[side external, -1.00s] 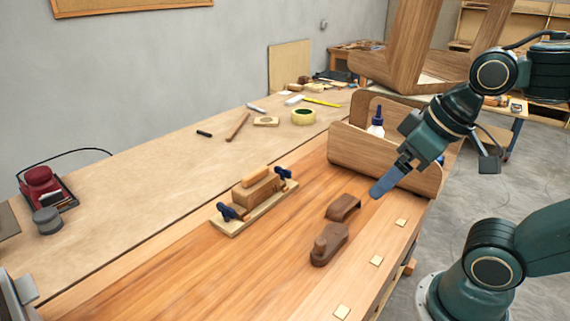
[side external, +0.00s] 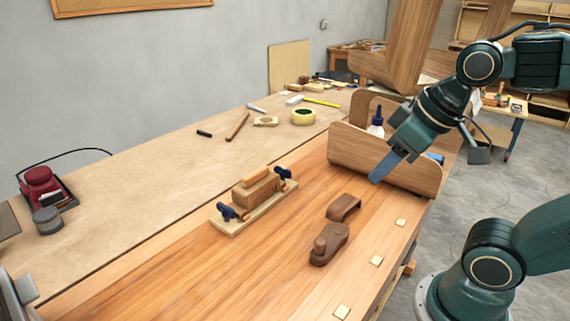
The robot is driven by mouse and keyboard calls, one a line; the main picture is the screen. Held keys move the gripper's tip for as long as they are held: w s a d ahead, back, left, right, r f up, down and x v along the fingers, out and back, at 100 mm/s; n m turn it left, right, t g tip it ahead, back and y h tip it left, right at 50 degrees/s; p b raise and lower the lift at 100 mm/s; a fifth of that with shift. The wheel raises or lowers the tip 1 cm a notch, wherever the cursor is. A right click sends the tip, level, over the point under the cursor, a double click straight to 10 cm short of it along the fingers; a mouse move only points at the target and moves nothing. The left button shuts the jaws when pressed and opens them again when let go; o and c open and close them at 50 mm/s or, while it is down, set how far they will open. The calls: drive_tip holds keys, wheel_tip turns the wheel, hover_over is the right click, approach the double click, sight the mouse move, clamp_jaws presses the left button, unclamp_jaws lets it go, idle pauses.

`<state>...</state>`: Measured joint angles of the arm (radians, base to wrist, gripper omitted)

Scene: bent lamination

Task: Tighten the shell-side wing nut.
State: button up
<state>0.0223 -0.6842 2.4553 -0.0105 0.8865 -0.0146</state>
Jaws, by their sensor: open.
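A bent-lamination jig sits on the bench, with a pale base board (side external: 232,226), a brown wood block (side external: 256,193) and a lighter strip on top. A blue wing nut (side external: 228,212) is at its near left end and another blue wing nut (side external: 284,174) at its far right end. I cannot tell from this view which is shell-side, or how tight either is. My gripper (side external: 374,179) is open and empty, with its blue finger pointing down and left. It is in front of the wooden tote, well to the right of the jig and apart from it.
The wooden tote (side external: 365,160) holds a glue bottle (side external: 376,122). Tape (side external: 303,117) and small tools lie farther back.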

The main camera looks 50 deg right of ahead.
drive_tip(key=w+d+r, duration=0.1)
drive_tip(key=w+d, duration=0.1)
drive_tip(key=w, duration=0.5)
drive_tip(key=g, duration=0.1)
hover_over(284, 169)
drive_tip(key=s, duration=0.5)
wheel_tip(284, 169, down, 8)
drive_tip(key=shift+r, duration=0.25)
drive_tip(key=shift+d+f, duration=0.1)
drive_tip(key=shift+x, duration=6.75)
drive_tip(key=shift+s, duration=0.1)
clamp_jaws()
